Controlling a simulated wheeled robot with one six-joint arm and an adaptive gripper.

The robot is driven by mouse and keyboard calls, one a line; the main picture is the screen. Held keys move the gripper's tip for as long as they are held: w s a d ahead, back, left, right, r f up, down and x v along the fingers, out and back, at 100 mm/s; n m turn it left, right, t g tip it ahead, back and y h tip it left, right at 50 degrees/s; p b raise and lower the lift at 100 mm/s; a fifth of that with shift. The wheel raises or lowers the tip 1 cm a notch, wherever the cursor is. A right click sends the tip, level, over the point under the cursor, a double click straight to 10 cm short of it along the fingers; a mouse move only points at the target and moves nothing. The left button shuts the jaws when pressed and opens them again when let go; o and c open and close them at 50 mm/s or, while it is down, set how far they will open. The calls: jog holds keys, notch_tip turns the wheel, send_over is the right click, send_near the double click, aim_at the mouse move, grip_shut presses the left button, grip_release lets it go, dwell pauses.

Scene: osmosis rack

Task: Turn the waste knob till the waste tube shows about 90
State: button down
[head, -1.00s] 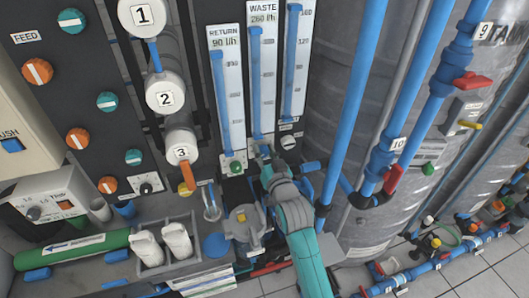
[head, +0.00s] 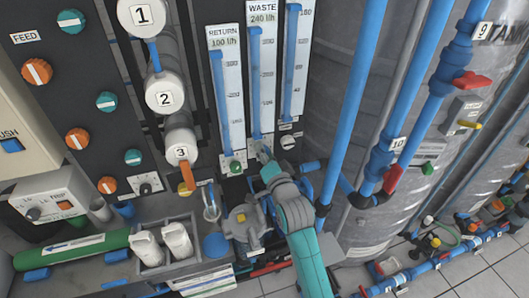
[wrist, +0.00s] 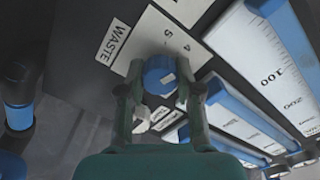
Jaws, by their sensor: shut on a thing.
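The waste tube (head: 254,85) stands in the middle of the gauge panel in the head view, and its label (head: 263,19) reads WASTE 240 l/h. My gripper (head: 263,152) is at the foot of this tube. In the wrist view my gripper (wrist: 158,78) is shut on the blue waste knob (wrist: 158,68), one finger on each side. The WASTE label (wrist: 114,43) and a number scale are beside the knob. In the head view the knob is hidden by my gripper.
The return tube (head: 220,95) on the left reads 100 l/h. A third tube (head: 292,65) is close on the right. A green knob (head: 235,167) and a black-and-white knob (head: 288,142) flank my gripper. Blue pipes (head: 350,100) and a grey tank rise at the right.

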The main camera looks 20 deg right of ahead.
jog(key=shift+m, duration=0.5)
jog(key=c, duration=0.8)
grip_release()
jog(key=shift+o, duration=0.2)
jog(key=shift+s, duration=0.1)
jog(key=s, duration=1.2)
jog(key=shift+w, duration=0.1)
jog(key=shift+f, duration=0.1)
